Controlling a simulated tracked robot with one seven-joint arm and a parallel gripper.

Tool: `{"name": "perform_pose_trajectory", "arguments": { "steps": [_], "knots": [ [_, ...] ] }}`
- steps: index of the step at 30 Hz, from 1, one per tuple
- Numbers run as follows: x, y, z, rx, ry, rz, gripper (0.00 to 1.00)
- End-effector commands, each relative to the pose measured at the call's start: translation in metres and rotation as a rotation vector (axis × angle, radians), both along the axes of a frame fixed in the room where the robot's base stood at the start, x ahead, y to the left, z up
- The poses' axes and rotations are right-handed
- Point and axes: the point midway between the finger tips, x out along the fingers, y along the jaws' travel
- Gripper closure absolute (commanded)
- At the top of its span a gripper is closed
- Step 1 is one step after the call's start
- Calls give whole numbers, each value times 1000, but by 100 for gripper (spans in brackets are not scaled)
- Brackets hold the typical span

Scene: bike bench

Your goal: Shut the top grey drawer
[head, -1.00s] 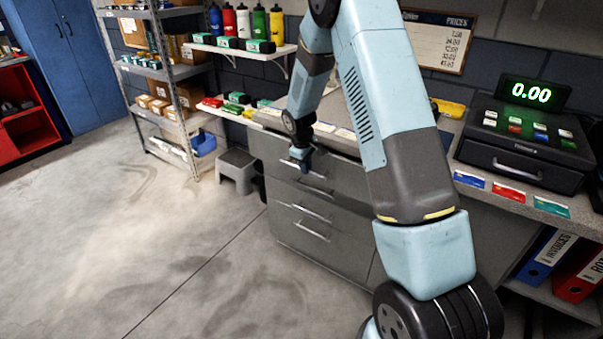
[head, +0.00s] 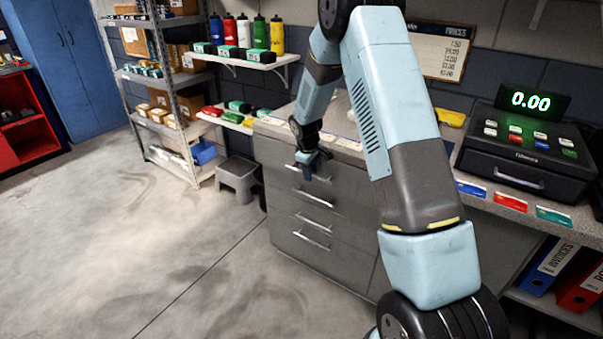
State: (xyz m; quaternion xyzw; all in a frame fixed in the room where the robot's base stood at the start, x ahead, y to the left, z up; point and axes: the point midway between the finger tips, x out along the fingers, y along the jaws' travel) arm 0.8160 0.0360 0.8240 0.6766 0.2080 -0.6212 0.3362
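The grey drawer unit (head: 290,232) stands under the counter, with several drawers stacked, each with a pale bar handle. The top grey drawer (head: 272,153) is just under the worktop. Its front looks about in line with the drawers below, but I cannot tell whether a small gap remains. My gripper (head: 308,166) is at the front of the top drawer, just above its handle (head: 318,175). It points down and seems close to or touching the front. The fingers are small and dark, so their opening is unclear. My arm hides the right part of the unit.
A grey step stool (head: 238,178) stands left of the drawers, beside a metal shelf rack (head: 167,80). A cash register (head: 525,150) and coloured cards sit on the counter at right. Binders (head: 548,262) stand below. The floor in front of the drawers is clear.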

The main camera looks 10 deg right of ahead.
Motion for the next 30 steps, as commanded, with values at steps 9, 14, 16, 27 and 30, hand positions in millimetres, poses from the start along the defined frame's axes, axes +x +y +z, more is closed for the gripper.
{"name": "perform_pose_trajectory", "arguments": {
  "steps": [9,14,16,27,30],
  "knots": [
    [-1,0,3,-1,1,-1,62],
    [-3,2,22,0,-1,-2,62],
    [-5,4,35,0,-1,-2,62],
    [-14,14,104,-1,-1,-1,62],
    [-16,16,118,0,-2,-1,62]
  ]
}}
